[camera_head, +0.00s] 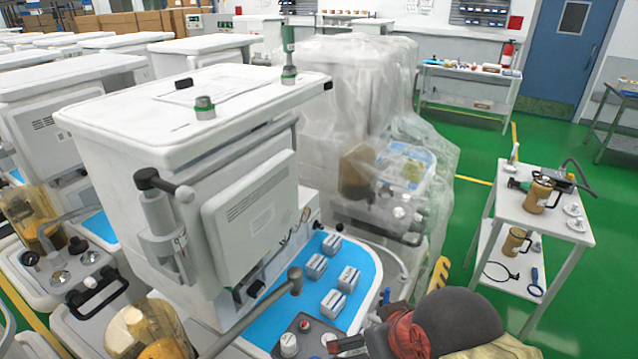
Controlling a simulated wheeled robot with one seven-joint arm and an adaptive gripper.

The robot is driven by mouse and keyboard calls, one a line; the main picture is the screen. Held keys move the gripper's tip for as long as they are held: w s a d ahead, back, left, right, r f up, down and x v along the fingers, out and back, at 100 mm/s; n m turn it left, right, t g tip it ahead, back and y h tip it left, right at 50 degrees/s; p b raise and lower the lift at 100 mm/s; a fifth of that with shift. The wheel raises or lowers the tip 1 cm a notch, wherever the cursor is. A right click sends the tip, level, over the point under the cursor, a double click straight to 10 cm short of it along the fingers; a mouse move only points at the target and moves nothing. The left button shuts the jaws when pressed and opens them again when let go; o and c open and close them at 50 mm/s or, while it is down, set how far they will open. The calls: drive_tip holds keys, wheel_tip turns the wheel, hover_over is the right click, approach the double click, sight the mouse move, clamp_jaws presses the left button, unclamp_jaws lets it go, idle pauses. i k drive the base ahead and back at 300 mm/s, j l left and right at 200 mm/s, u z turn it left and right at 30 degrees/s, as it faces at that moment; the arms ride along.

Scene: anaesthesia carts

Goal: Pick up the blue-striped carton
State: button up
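Several small white-and-grey cartons with bluish stripes stand apart on the blue work surface (366,257) of the front cart. One carton (331,244) is at the back, one (316,266) at the left, one (348,279) at the right, and one (333,303) nearest. They look much alike; I cannot tell one as the only blue-striped carton. My arm shows as a dark rounded link at the bottom edge, right of the cartons. What seems to be my gripper (348,345) is partly cut off there, apart from the cartons; its fingers are not clear.
A grey metal arm with a knob (295,280) rises just left of the near cartons. The white cart body (250,215) stands behind them. A plastic-covered cart (355,100) is beyond. A white side table (545,215) stands right, with green floor between.

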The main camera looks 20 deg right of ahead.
sight(333, 243)
drive_tip(key=l, duration=0.55)
drive_tip(key=k+l, duration=0.15)
drive_tip(key=l, duration=0.95)
drive_tip(key=k, duration=0.1)
